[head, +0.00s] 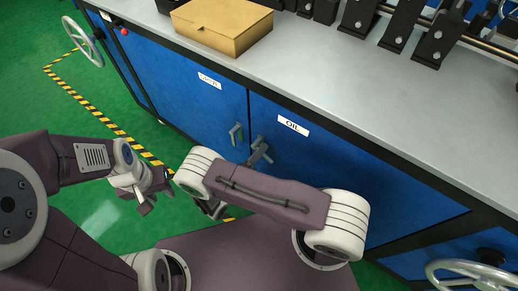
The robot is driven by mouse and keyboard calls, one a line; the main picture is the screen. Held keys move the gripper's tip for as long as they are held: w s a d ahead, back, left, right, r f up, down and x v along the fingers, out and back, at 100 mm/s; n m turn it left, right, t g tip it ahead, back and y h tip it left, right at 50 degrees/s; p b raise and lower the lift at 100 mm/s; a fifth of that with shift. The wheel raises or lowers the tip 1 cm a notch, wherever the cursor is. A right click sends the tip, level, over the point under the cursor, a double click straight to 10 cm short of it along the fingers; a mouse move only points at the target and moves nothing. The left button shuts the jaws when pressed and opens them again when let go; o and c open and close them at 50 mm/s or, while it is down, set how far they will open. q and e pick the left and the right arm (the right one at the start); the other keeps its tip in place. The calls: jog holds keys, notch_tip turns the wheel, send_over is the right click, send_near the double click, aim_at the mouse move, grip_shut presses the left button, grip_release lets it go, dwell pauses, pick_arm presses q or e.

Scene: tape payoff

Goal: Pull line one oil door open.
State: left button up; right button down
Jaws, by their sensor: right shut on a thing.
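The oil door (350,180) is a blue cabinet panel with a white OIL label (293,125), under the grey worktop. It looks flush with the cabinet front. Its handle is at the door's left edge, largely covered by my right gripper (262,151). That gripper is shut on the handle, and my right forearm hides part of the gripper and the lower door. My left gripper (150,194) hangs over the green floor, left of the cabinet and away from the door. Its fingers look apart and empty.
A cardboard box (222,24) and black machine parts stand on the worktop (320,65). Handwheels (83,42) flank the cabinet. Striped tape (95,108) marks the floor.

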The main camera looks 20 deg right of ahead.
jog(key=shift+s+d+r+n+p, duration=0.1)
jog(key=shift+r+n+p, duration=0.2)
jog(key=shift+n, duration=0.75)
jog(key=shift+d+r+n+p, duration=0.15)
jog(key=shift+n+p, duration=0.15)
jog(key=shift+n, duration=0.75)
jog(key=shift+a, duration=0.1)
jog(key=shift+a, duration=0.1)
